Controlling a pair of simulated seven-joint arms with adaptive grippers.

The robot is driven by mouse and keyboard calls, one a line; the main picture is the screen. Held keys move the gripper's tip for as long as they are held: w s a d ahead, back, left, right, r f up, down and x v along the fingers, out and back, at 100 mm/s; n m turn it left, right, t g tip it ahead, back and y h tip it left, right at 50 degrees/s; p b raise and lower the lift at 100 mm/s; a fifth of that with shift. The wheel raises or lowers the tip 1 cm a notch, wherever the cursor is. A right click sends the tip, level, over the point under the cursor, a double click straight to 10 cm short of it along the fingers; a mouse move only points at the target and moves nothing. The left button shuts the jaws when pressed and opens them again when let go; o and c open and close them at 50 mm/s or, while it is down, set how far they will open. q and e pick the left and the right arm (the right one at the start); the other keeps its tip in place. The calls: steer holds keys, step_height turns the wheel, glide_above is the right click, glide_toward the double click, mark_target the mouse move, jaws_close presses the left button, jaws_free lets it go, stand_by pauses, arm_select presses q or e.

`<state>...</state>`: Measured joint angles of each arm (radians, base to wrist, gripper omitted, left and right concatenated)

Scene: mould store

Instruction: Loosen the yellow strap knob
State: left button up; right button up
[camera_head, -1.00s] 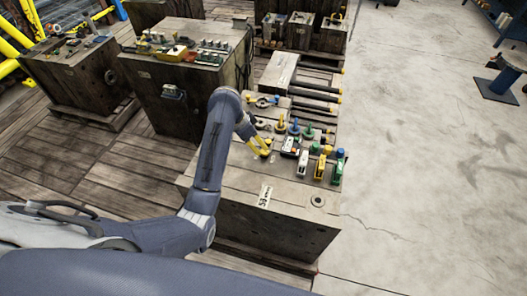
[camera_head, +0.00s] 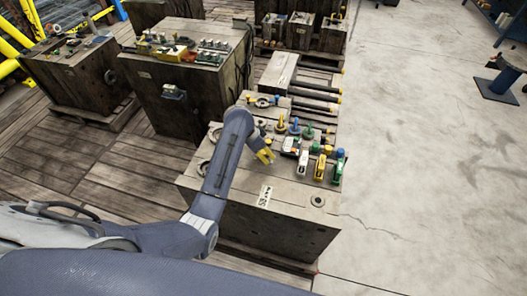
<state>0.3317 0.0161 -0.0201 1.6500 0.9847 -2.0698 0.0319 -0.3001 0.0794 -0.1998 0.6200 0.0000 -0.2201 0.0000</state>
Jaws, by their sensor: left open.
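Colored knobs stand on the near wooden block (camera_head: 234,196). One yellow knob (camera_head: 281,120) is at the back of the group, beside a blue knob (camera_head: 294,123) and a green knob (camera_head: 308,131). Another yellow knob (camera_head: 328,150) tops one of the upright clamp-like pieces at the right front. I cannot tell which yellow one is the strap knob. My left gripper (camera_head: 266,156), with yellow fingertips, is open and empty over the block, left of the clamp-like pieces and apart from both yellow knobs. My right gripper is out of view.
A yellow-bodied clamp (camera_head: 320,168) and a green-and-white one (camera_head: 337,168) stand near the block's right edge. Dark bars (camera_head: 318,96) lie behind. Bare concrete floor (camera_head: 420,150) is open at right.

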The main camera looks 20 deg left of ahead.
arm_select(q)
jaws_close()
stand_by(0.3)
steer(key=shift+s+n+t+y, duration=0.1)
steer(key=shift+n+t+y, duration=0.3)
steer(key=shift+n, duration=1.2)
jaws_free()
